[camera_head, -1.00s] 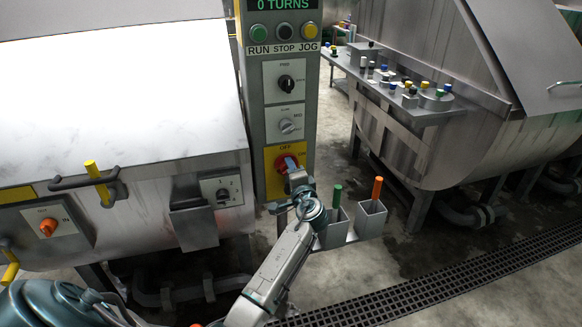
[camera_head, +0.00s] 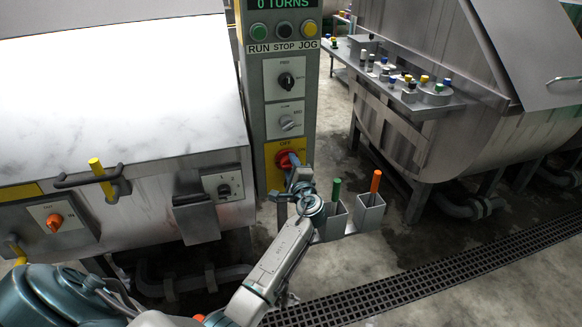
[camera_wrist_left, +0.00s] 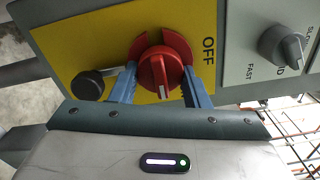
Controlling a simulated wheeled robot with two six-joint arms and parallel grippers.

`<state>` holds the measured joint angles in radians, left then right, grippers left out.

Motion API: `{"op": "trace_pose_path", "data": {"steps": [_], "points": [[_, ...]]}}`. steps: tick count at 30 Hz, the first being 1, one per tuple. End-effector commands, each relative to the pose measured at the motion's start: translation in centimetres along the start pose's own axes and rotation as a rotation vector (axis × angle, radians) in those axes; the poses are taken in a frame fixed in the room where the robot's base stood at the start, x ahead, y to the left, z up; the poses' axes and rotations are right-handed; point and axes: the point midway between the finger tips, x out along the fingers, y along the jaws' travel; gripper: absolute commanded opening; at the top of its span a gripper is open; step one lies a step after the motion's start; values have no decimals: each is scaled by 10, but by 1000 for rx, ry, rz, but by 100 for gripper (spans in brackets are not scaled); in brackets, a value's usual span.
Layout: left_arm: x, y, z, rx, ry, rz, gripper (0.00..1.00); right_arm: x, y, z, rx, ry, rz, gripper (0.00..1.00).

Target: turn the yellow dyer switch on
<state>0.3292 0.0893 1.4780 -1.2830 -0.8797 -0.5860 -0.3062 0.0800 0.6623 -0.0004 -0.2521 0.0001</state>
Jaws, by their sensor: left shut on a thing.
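The switch is a red rotary knob (camera_head: 284,158) on a yellow plate (camera_head: 272,181) low on the grey control post. In the left wrist view the knob (camera_wrist_left: 160,68) sits between the two blue fingers of my left gripper (camera_wrist_left: 159,82), shut on its handle. The handle's white mark points down in that view, not at the word OFF, which lies to the right. In the head view my left gripper (camera_head: 294,164) is at the knob and covers its right side, with the ON label area. My right gripper is out of view.
A selector dial (camera_head: 287,123) and another dial (camera_head: 286,82) are above on the post (camera_head: 254,100). Metal bins (camera_head: 369,213) with green and orange handles stand beside my left arm. A dyer drum (camera_head: 110,90) is at left.

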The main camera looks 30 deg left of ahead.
Motion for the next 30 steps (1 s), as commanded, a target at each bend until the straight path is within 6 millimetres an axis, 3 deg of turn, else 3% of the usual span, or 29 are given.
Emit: {"op": "trace_pose_path", "data": {"steps": [6, 7, 9, 10, 20, 23, 30], "points": [[0, 1, 0, 3, 0, 1, 19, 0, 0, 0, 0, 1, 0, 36], [0, 1, 0, 3, 0, 1, 48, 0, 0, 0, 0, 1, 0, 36], [0, 1, 0, 3, 0, 0, 62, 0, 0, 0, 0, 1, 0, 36], [0, 1, 0, 2, 0, 0, 64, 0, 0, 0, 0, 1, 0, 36], [-4, 1, -1, 0, 1, 1, 64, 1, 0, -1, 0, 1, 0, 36], [-16, 3, -1, 0, 2, 1, 64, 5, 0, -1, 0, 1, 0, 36], [-64, 4, -2, -2, 3, 3, 64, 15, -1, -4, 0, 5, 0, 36]]}}
